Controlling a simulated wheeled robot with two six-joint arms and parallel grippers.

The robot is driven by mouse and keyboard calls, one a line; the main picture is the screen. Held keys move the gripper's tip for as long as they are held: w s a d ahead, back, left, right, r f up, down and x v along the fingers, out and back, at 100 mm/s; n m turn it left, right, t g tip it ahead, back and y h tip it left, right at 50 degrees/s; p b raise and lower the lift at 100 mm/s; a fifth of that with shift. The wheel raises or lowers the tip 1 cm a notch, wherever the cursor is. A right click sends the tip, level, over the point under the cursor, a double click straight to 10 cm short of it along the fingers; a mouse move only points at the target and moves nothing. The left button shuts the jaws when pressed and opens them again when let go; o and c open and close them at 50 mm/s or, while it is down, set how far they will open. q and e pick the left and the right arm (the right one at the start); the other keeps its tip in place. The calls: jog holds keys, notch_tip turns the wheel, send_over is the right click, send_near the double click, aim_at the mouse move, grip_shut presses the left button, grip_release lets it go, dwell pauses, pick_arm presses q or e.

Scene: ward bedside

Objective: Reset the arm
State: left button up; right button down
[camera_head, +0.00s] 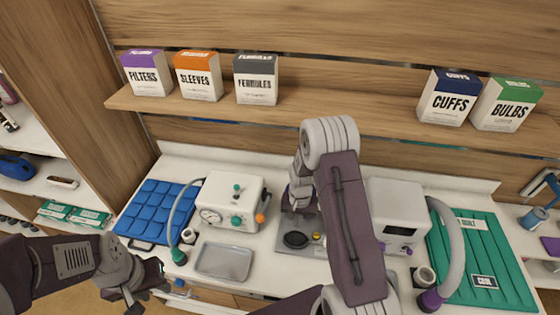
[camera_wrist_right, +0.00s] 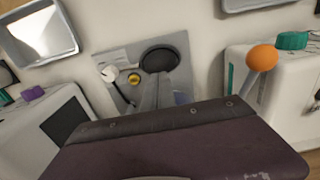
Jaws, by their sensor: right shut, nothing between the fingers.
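My right arm (camera_head: 350,230) rises from the bottom of the head view, bends high in front of the shelf and drops behind its own link. My right gripper, partly hidden in the head view, shows in the right wrist view (camera_wrist_right: 155,92) as narrow fingers shut with nothing between them. It is over or near a metal plate (camera_wrist_right: 112,62) with a black round pad (camera_wrist_right: 160,60) and a yellow knob (camera_wrist_right: 134,79); contact cannot be told. My left gripper (camera_head: 150,284) is low at the left, before the counter's front edge; its opening is unclear.
A white device with dials (camera_head: 231,202) and one with a screen (camera_head: 398,212) flank the plate. A blue padded mat (camera_head: 155,211), metal tray (camera_head: 224,262) and green mat (camera_head: 480,258) lie on the counter. Boxes, including FERRULES (camera_head: 256,80) and CUFFS (camera_head: 448,97), stand on the shelf above.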

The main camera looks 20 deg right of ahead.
jog(key=w+b, duration=0.1)
jog(key=b, duration=0.1)
jog(key=w+a+f+b, duration=0.1)
jog(key=b, duration=0.1)
jog(key=shift+w+f+t, duration=0.1)
jog(key=shift+f+t, duration=0.05)
jog(key=shift+t, duration=0.25)
jog(key=s+a+n+b, duration=0.3)
jog(key=s+b, duration=0.3)
jog(key=s, duration=0.1)
jog(key=s+a+n+b, duration=0.3)
jog(key=s+b, duration=0.3)
jog(key=s, duration=0.1)
jog(key=shift+s+a, duration=0.3)
jog(key=shift+s, duration=0.1)
jog(key=shift+s+f, duration=0.1)
jog(key=shift+s, duration=0.05)
